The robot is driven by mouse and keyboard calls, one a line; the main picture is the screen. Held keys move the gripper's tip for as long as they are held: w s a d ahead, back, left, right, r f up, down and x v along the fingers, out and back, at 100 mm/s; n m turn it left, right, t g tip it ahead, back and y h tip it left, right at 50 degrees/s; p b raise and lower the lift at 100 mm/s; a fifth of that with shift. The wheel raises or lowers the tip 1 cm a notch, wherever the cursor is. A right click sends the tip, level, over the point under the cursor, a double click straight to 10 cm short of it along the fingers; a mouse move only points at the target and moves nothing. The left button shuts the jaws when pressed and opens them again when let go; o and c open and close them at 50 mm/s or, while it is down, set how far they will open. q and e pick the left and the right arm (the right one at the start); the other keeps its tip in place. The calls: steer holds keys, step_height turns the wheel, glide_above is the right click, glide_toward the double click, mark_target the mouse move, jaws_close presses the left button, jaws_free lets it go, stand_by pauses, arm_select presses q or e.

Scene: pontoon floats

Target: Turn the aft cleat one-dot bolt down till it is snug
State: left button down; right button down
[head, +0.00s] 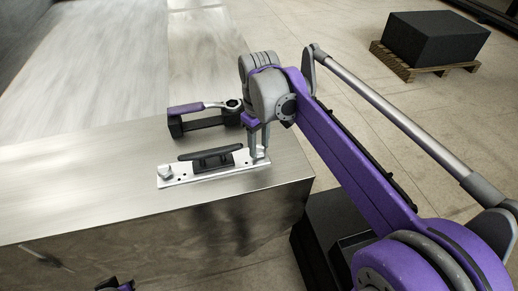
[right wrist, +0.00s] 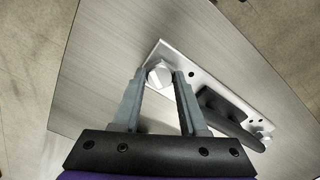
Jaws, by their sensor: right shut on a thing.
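The cleat (head: 212,160) is a black horn on a silver base plate (head: 205,176), lying on the metal float's top near its front edge. A hex bolt (head: 164,172) stands at the plate's left end; it also shows in the right wrist view (right wrist: 264,136). My right gripper (head: 258,148) points down at the plate's right end. In the right wrist view, its fingers (right wrist: 160,85) are shut on the hex bolt (right wrist: 158,74) there.
A ratchet wrench (head: 205,106) with a purple handle rests on a black holder (head: 205,124) behind the cleat. The float top (head: 80,170) is clear to the left. A black block (head: 435,38) on a wooden pallet (head: 415,70) stands on the floor at the back right.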

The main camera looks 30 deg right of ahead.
steer(key=m, duration=0.4)
steer(key=shift+m, duration=1)
steer(key=m, duration=0.2)
steer(key=shift+m, duration=0.4)
steer(key=m, duration=0.4)
steer(key=shift+m, duration=0.3)
steer(key=m, duration=0.3)
steer(key=shift+m, duration=0.8)
